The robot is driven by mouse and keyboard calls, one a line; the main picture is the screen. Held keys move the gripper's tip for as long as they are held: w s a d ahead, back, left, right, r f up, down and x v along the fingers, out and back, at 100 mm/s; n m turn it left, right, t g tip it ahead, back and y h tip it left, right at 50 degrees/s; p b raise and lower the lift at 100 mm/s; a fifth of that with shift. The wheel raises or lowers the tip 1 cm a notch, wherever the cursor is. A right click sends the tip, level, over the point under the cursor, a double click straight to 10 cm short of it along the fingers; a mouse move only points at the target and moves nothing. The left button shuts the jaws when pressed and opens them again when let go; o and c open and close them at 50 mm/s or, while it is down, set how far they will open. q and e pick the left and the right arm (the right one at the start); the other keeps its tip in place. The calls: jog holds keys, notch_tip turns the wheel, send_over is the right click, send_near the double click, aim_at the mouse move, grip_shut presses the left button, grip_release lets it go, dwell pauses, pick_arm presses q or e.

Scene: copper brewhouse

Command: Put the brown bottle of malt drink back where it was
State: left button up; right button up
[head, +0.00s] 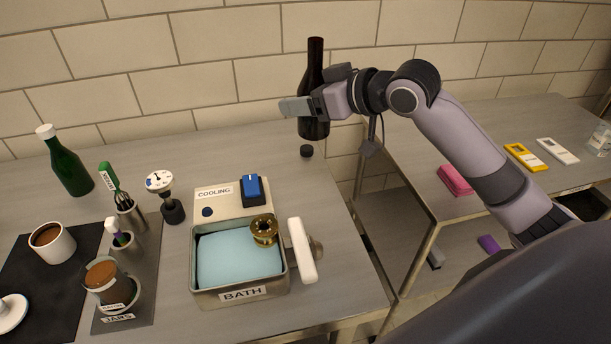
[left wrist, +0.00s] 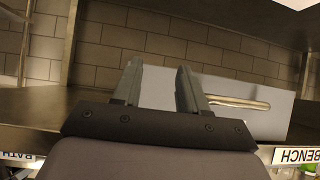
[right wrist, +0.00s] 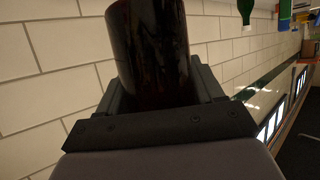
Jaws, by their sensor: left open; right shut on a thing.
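The brown bottle (head: 313,75) is dark and upright at the back of the bench, near the tiled wall. My right gripper (head: 311,104) is shut on its lower body. The bottle also fills the middle of the right wrist view (right wrist: 150,50), between the fingers. In the head view its base appears above a small black cap-like disc (head: 307,151) on the bench; I cannot tell how high.
A steel bath (head: 240,262) with a cooling panel (head: 230,196) stands at the front middle. A green bottle (head: 67,163), mug (head: 52,243) and jars tray (head: 112,318) are at left. A gap separates the bench from the right table (head: 470,150). The back bench is mostly clear.

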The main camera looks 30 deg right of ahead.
notch_tip(320, 180, down, 16)
jog(key=shift+r+b, duration=0.1)
jog(key=shift+b, duration=0.35)
jog(key=o, duration=1.4)
jog(key=shift+f, duration=0.25)
jog(key=shift+r, duration=0.2)
jog(key=v, duration=1.2)
jog(key=shift+f, duration=0.1)
